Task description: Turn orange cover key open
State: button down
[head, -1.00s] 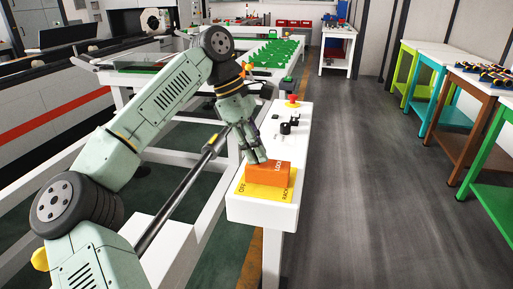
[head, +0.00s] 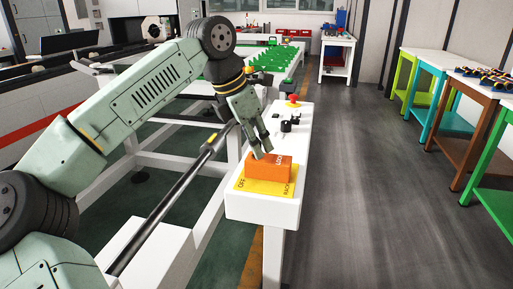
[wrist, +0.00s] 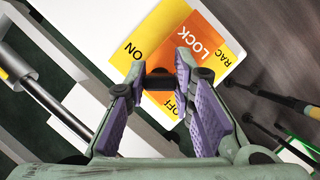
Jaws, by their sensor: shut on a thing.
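The orange cover (head: 272,171), marked LOCK, sits on a yellow ON/OFF plate (head: 258,188) at the near end of the white control box. In the wrist view the orange cover (wrist: 200,42) lies just beyond my fingertips. My gripper (head: 262,152) reaches down to the cover's far-left side. In the wrist view my gripper (wrist: 160,82) has its purple-padded fingers on either side of a small dark piece (wrist: 160,79), which looks like the key. It is shut on this piece. The fingers hide part of the piece, and its turn angle is unclear.
Black knobs (head: 287,126) and a red button (head: 293,100) stand farther along the white box (head: 263,207). A white rack frame (head: 190,185) lies left of it. Coloured tables (head: 485,130) stand at right, with clear grey floor (head: 370,180) between.

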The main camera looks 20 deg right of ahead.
jog(key=n+t+b, duration=0.1)
jog(key=n, duration=0.1)
jog(key=n+b, duration=0.1)
jog(key=n, duration=0.1)
jog(key=shift+f+n+t+y, duration=0.1)
jog(key=shift+n+t+y, duration=0.3)
jog(key=shift+n+t+y+b, duration=0.6)
jog(key=shift+n+b, duration=0.05)
jog(key=shift+n, duration=1.55)
jog(key=c, duration=1.4)
grip_release()
jog(key=shift+o, duration=0.2)
jog(key=v, duration=1.2)
jog(key=shift+d, duration=0.2)
